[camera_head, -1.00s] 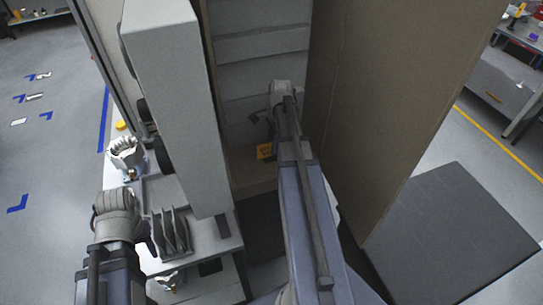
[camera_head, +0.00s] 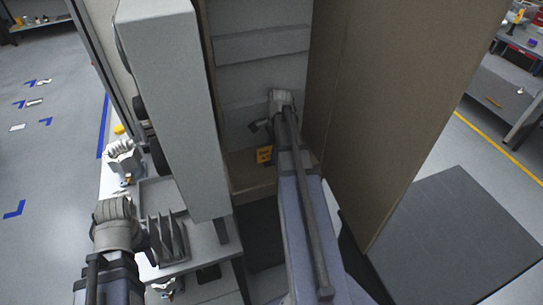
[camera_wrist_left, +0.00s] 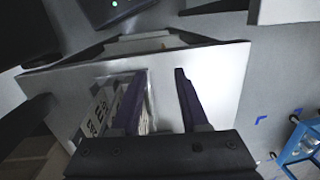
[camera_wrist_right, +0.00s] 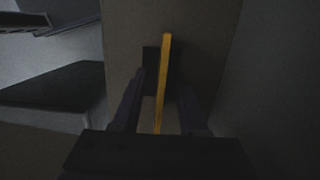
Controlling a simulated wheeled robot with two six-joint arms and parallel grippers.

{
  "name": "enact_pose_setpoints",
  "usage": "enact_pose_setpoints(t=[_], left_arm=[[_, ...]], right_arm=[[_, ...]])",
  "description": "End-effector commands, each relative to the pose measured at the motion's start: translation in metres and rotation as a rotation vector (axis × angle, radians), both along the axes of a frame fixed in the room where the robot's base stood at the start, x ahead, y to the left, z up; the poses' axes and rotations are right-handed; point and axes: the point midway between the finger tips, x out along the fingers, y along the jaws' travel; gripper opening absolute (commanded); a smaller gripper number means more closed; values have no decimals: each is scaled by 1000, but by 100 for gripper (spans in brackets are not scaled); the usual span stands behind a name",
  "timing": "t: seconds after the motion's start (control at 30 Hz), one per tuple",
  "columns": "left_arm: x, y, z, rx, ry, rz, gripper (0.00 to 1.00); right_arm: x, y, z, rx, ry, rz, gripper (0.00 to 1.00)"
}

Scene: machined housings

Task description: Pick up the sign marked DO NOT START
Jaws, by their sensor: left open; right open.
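The sign is a small yellow-orange plate (camera_head: 264,155) with dark marks too small to read. It stands low inside the open cabinet in the head view. In the right wrist view the sign (camera_wrist_right: 162,85) shows edge-on as a thin upright yellow strip. My right gripper (camera_head: 259,126) is inside the cabinet, close to the sign. It is open, with one finger on each side of the strip and gaps visible. My left gripper (camera_wrist_left: 158,85) is open over a white surface, with a slotted part (camera_wrist_left: 98,118) beside and below its left finger.
A brown cabinet side (camera_head: 385,110) stands right of my right arm, and a grey box-like column (camera_head: 175,110) stands left. A bench (camera_head: 215,245) at lower left holds a finned part (camera_head: 172,240) and a machined housing (camera_head: 122,160). A dark mat (camera_head: 455,235) lies right.

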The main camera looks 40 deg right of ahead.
Motion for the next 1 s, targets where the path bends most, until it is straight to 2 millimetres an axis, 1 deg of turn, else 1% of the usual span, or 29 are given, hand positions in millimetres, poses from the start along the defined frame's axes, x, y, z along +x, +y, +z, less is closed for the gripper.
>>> enact_pose_setpoints(t=[0.23,0.6,1.0], left_arm=[[0,0,0,0,0,0,45],[0,0,0,0,0,0,45],[0,0,0,0,0,0,45]], right_arm=[[0,0,0,0,0,0,42],[0,0,0,0,0,0,1],[0,0,0,0,0,0,0]])
